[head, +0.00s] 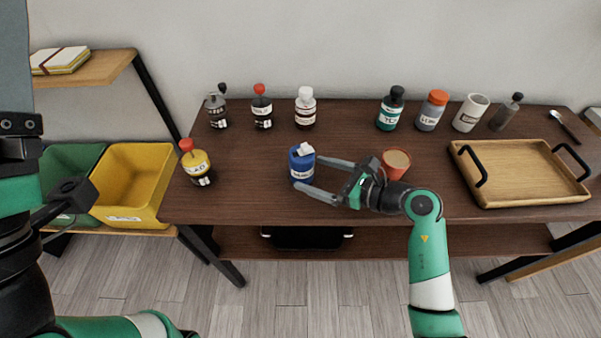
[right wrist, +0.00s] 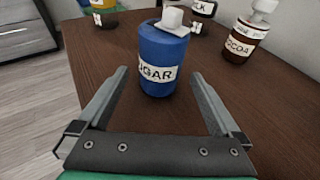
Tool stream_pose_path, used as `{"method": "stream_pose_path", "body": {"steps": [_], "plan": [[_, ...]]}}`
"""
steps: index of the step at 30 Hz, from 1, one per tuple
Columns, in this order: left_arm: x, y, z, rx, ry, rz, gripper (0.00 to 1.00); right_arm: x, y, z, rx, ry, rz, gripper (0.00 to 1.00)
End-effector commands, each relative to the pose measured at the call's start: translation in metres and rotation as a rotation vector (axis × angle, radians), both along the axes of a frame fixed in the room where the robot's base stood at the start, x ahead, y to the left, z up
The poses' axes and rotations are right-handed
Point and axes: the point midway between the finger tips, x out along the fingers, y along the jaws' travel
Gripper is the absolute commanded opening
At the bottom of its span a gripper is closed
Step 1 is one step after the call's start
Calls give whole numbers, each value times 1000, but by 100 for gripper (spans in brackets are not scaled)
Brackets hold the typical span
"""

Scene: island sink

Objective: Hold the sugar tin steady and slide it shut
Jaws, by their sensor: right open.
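The sugar tin (head: 301,166) is a blue cylinder with a white label, standing upright near the front of the dark table. In the right wrist view the tin (right wrist: 163,62) has a white block (right wrist: 172,18) on its top. My right gripper (head: 309,173) is open, its two fingers reaching from the right toward the tin. In the right wrist view the tin stands between and just beyond the fingertips; I cannot tell whether they touch it.
A yellow jar (head: 198,166) stands to the left of the tin, an orange cup (head: 396,164) to the right behind my right wrist. Several bottles line the back. A wooden tray (head: 525,176) lies at right. A yellow bin (head: 135,178) sits beside the table at left.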

Motion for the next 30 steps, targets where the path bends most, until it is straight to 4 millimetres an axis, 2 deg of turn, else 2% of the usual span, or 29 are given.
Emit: {"method": "stream_pose_path", "body": {"steps": [1, 6, 18, 30], "plan": [[0, 0, -10, 0, -1, 0, 100, 4, 7, -7, -1, 1, 3, 100], [0, 0, -22, 0, -1, 0, 100, 14, 22, -10, -2, -1, 3, 100], [0, 0, -23, 0, -1, 0, 100, 18, 27, -9, -1, -1, 0, 98], [0, 0, -23, 0, -1, 0, 100, 18, 26, -9, -1, 1, 0, 27]]}}
